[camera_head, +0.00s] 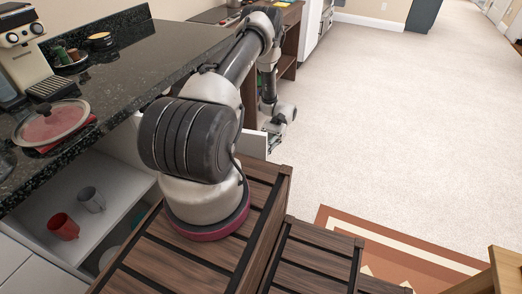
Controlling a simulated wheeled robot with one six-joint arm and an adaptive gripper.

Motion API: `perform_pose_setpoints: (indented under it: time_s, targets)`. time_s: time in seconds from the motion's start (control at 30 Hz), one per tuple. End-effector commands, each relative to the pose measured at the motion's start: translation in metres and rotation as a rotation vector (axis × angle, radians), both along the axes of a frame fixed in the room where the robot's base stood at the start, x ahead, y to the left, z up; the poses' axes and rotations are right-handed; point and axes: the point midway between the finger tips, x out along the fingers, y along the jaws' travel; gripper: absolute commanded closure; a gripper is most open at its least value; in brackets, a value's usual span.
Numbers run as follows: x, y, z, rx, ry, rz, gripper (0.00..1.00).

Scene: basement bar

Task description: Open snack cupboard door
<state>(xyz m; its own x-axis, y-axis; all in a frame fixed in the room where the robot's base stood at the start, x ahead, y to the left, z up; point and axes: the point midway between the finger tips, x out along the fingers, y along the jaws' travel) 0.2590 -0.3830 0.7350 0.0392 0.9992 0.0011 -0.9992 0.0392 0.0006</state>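An open white cupboard compartment (122,175) lies under the dark counter at the left, with cups on its shelf. A white panel (253,143) shows behind my arm; it looks like a cupboard door standing out from the counter, but my arm hides most of it. I cannot tell which one is the snack cupboard. My gripper (273,137) points down at the panel's right end, close to its edge. It is small and partly hidden, so I cannot tell whether it touches or grips the panel.
A red mug (63,227) and a grey mug (91,199) stand in the compartment. The black counter (150,62) holds a coffee machine (28,55) and a lidded pan (50,122). Carpet (400,120) is clear at the right, with a patterned rug (400,250) in front.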

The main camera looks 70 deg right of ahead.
Motion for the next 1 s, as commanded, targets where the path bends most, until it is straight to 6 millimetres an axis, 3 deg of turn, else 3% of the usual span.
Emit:
perform_pose_setpoints:
  time_s: [0.17,0.2,0.3,0.67,1.0]
  targets:
    - [-0.002,-0.001,0.0,-0.003,0.001,0.004,1.0]
    - [-0.002,-0.001,0.0,-0.003,0.001,0.003,0.87]
    - [-0.001,-0.001,0.0,-0.003,0.001,0.002,0.69]
    - [0.0,-0.004,0.0,-0.002,0.0,0.001,0.69]
    - [-0.003,-0.058,-0.001,-0.004,0.0,0.0,0.69]
